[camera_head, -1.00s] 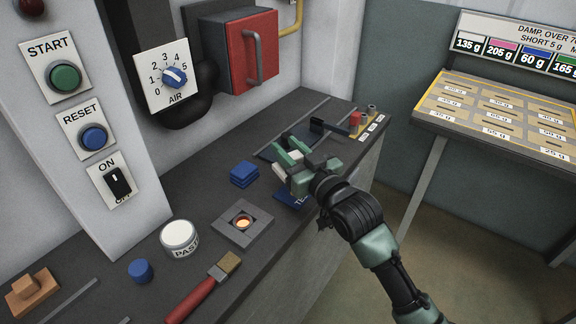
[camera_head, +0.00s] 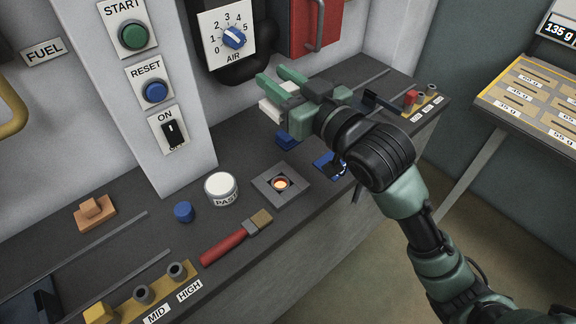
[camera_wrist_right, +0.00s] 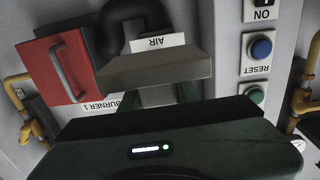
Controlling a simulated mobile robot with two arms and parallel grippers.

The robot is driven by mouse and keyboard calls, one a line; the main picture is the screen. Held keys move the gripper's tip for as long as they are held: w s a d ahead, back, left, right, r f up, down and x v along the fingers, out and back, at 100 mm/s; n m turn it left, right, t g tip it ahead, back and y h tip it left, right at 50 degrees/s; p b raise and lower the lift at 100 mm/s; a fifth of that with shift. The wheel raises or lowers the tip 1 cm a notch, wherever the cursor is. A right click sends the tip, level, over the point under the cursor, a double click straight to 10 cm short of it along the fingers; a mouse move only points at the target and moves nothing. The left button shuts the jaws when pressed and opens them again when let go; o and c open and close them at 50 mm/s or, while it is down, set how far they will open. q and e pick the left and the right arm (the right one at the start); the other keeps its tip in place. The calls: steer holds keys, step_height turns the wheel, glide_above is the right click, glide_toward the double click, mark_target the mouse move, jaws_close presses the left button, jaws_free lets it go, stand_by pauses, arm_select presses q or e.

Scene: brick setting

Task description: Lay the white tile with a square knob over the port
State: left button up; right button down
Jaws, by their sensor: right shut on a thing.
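The port (camera_head: 280,184) is a round glowing hole in a square grey plate set in the dark bench, uncovered. My right gripper (camera_head: 280,84) is shut on the white tile (camera_head: 271,109), held in the air above and behind the port, apart from it. In the head view the fingers hide part of the tile. In the right wrist view the tile (camera_wrist_right: 155,69) shows as a shaded slab beyond the fingers, with its square knob (camera_wrist_right: 156,97) between them. My left gripper is not in view.
An orange tile with a knob (camera_head: 95,214), blue cap (camera_head: 183,212), paste jar (camera_head: 221,188) and red-handled brush (camera_head: 237,238) lie left of the port. Blue tiles (camera_head: 286,141) lie behind it; a blue labelled piece (camera_head: 329,164) is to its right. The button pillar (camera_head: 150,65) rises behind.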

steer(key=shift+s+a+f+n+y, duration=0.15)
steer(key=shift+s+a+f+y, duration=0.05)
steer(key=shift+s+a, duration=0.2)
steer(key=shift+s+a+f+n+y, duration=0.15)
steer(key=shift+s+a+f+y, duration=0.1)
steer(key=shift+a, duration=0.25)
steer(key=shift+a+f+b, duration=0.1)
steer(key=shift+f+b, duration=0.5)
steer(key=shift+f, duration=8.85)
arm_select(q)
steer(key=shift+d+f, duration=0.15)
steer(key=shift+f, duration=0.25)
arm_select(e)
steer(key=shift+f, duration=0.5)
steer(key=c, duration=1.1)
jaws_free()
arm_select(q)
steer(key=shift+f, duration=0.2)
arm_select(e)
steer(key=shift+o, duration=0.2)
